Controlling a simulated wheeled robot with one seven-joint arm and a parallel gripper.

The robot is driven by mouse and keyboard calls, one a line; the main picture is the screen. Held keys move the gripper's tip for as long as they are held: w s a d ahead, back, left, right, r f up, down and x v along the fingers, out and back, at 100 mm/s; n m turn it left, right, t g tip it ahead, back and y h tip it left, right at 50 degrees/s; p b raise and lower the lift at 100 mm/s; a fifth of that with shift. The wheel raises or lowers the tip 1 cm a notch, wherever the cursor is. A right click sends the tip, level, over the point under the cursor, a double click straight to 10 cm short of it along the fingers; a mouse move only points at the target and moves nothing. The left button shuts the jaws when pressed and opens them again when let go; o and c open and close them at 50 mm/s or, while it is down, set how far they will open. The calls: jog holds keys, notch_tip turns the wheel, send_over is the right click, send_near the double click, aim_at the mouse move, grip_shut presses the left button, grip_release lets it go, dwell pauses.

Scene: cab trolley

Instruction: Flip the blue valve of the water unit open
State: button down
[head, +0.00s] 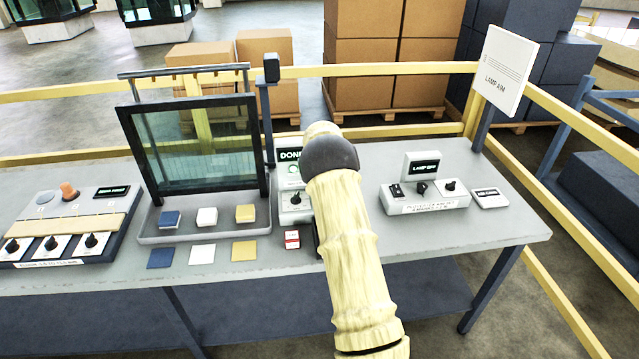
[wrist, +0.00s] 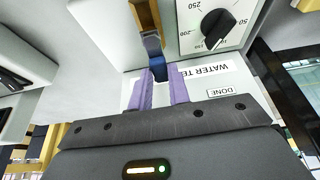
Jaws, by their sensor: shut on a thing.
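In the wrist view, the purple fingers of my gripper (wrist: 160,88) are shut on the blue valve (wrist: 158,66), with the handle's end between the fingertips. The valve sits below a brass-coloured pipe (wrist: 147,18) on the white water unit (wrist: 105,30). A dial with a black knob (wrist: 215,27), a partly covered "WATER TE…" label and a small "DONE" label are beside it. In the head view, the water unit (head: 296,217) is partly hidden behind my arm, and the gripper and valve cannot be seen.
Left of the unit, a tray (head: 150,238) holds coloured blocks before a framed glass panel (head: 190,150). A control panel with knobs (head: 65,250) stands further left. Right of my arm is the lamp aim box (head: 430,203). A yellow rail (head: 390,70) runs behind the table.

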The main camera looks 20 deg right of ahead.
jog(key=c, duration=1.3)
grip_release()
jog(key=shift+r, duration=0.1)
jog(key=b+v, duration=0.1)
jog(key=v, duration=1.6)
jog(key=shift+s+b, duration=0.15)
jog(key=shift+b, duration=0.15)
jog(key=shift+a, duration=0.1)
